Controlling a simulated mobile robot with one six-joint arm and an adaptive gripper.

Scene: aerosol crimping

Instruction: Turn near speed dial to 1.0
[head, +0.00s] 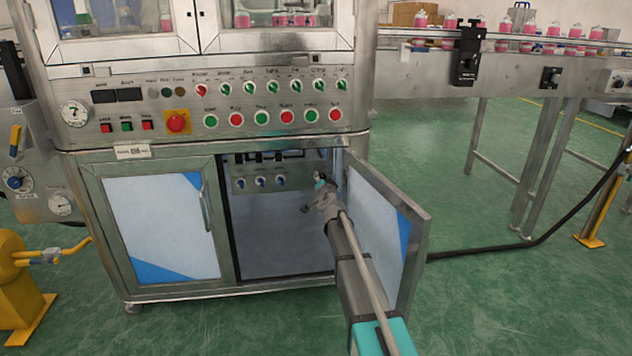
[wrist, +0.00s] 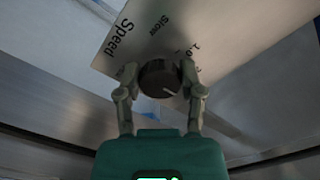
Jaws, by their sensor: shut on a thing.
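The speed dial (wrist: 158,80) is a dark round knob with a light pointer line, seen in the wrist view on a pale plate (wrist: 215,25) marked "Speed", "Slow" and "1.0". The pointer line slants toward the lower right of the picture. My gripper (wrist: 160,69) has one finger on each side of the knob and is shut on it. In the head view my gripper (head: 321,184) reaches into the right bay of the machine's lower cabinet. The dial cannot be made out there behind my gripper and arm.
The cabinet's right door (head: 385,235) stands open, close along the right of my arm. Several blue-tipped knobs (head: 261,181) sit on a panel deeper inside. The left door (head: 160,228) is shut. A conveyor (head: 540,65) runs off to the right.

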